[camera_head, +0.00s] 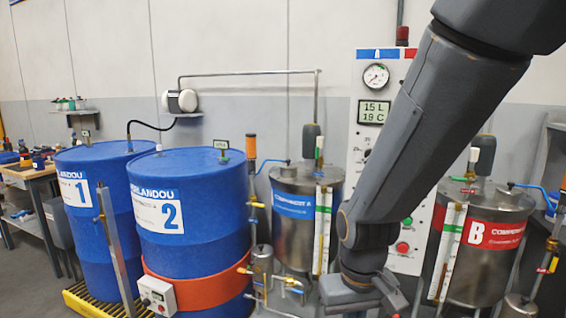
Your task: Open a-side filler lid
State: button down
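The A-side tank (290,237) is a steel drum with a blue "Component A" label (293,203), standing in the middle of the view. Its top (287,176) carries a dark grey upright cylinder (311,142), a blue-handled fitting and an upright level gauge (322,230) on its right side. I cannot tell which part of the top is the filler lid, or whether it is open. My arm comes down from the upper right to the right of this tank. Its wrist reaches the bottom edge, and my gripper's fingers are out of view.
Two blue drums, 1 (85,215) and 2 (185,255), stand left on a yellow pallet (88,302). Pipes and valves (262,262) crowd the space beside tank A. A control panel (378,75) is partly behind my arm. Steel tank B (488,262) stands right.

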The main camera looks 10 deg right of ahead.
aim_at(288, 166)
jog(key=i, duration=0.15)
jog(key=k, duration=1.25)
jog(key=u, duration=0.7)
jog(key=i, duration=1.75)
jog(key=z, duration=0.75)
